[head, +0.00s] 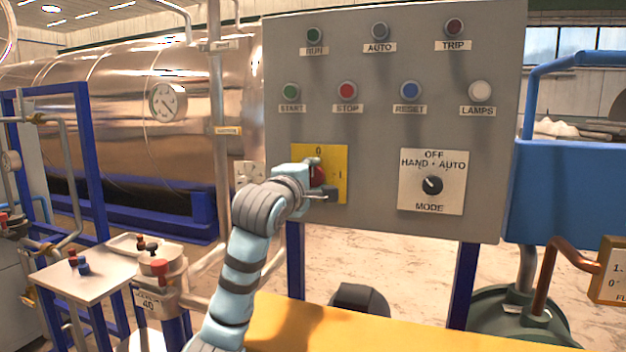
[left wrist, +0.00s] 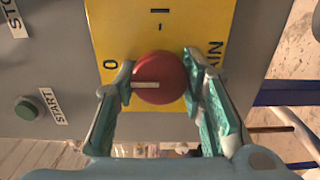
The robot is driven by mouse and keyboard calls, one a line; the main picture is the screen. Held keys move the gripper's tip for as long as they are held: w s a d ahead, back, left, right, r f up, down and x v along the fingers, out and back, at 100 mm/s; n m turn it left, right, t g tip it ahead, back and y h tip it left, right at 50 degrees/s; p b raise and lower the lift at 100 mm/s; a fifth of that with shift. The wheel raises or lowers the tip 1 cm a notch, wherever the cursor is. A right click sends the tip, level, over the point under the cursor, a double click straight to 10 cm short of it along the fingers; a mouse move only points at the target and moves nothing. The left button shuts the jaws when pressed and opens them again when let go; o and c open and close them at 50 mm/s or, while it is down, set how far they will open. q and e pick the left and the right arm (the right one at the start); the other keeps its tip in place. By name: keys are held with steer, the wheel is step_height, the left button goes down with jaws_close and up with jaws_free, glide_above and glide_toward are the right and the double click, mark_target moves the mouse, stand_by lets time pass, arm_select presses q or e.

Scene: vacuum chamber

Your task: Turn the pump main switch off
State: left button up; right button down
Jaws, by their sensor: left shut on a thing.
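The pump main switch is a round red knob (head: 318,176) on a yellow plate (head: 336,158) at the lower left of the grey panel. In the left wrist view the knob (left wrist: 162,72) carries a white mark that points toward the 0 on the plate (left wrist: 118,22); the I is at the top there. My left gripper (head: 318,182) is at the switch and hides part of it in the head view. In the wrist view its two fingers (left wrist: 160,90) are closed on opposite sides of the knob. My right gripper is not in view.
The grey panel (head: 370,125) also holds lamps, push buttons and a MODE selector (head: 432,185) to the right. A green START button (left wrist: 27,108) is beside the plate. A small table (head: 85,278) and pipes stand left; a yellow surface (head: 400,328) lies below the panel.

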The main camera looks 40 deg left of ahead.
arm_select(q)
steer(key=shift+f, duration=0.15)
steer(key=o, duration=1.1)
steer(key=shift+s, duration=0.1)
steer(key=v, duration=1.2)
